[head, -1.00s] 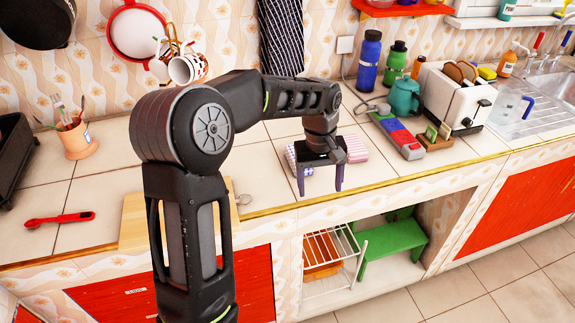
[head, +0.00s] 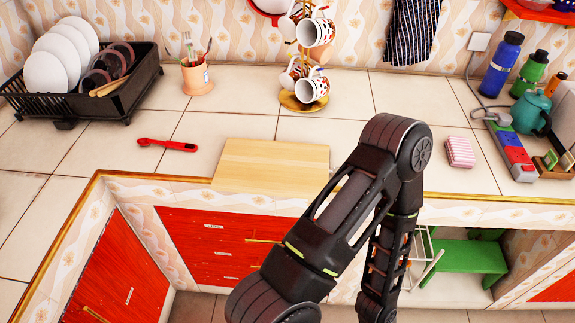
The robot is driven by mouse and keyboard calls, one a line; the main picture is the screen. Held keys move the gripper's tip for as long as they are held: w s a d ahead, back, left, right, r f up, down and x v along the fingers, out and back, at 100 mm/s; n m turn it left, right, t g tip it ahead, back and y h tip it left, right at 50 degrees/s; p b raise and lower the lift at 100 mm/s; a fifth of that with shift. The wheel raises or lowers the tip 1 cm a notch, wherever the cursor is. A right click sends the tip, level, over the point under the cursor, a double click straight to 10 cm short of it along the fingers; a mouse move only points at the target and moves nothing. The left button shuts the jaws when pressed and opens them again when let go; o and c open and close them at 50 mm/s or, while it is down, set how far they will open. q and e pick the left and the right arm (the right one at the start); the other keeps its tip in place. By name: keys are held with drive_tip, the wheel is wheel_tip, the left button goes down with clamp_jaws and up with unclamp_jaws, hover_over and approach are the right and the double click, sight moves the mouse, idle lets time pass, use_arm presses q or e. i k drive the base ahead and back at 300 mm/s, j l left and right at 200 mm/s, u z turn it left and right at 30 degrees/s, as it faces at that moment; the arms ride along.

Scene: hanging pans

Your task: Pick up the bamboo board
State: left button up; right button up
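The bamboo board (head: 265,165) is a pale wooden rectangle lying flat on the tiled counter, left of the middle in the head view. Its front edge lies at the counter's front edge, and its right front part is hidden behind one of my arms. That arm rises from the bottom of the view, bends at the elbow right of the board, and runs back down out of the picture. Neither of my grippers is in view, so their fingers cannot be seen.
A red-handled tool (head: 167,144) lies left of the board. A utensil pot (head: 196,77), a black dish rack (head: 85,85) with plates and a mug stand (head: 303,100) stand behind. A pink checked item (head: 460,151) lies to the right. The counter between board and mug stand is clear.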

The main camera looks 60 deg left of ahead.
sight(258, 167)
drive_tip(key=u, duration=2.35)
drive_tip(key=i+l, duration=0.25)
drive_tip(key=i, duration=0.25)
drive_tip(key=k+l+z, duration=0.1)
drive_tip(key=k+l, duration=0.15)
drive_tip(key=k+l+z, duration=0.1)
drive_tip(key=l, duration=0.25)
drive_tip(key=k+l+z, duration=0.15)
drive_tip(key=k+l, duration=0.15)
drive_tip(key=k+l+z, duration=0.1)
drive_tip(key=l, duration=0.3)
drive_tip(key=k+l+z, duration=0.1)
drive_tip(key=k+l, duration=0.15)
drive_tip(key=l, duration=0.1)
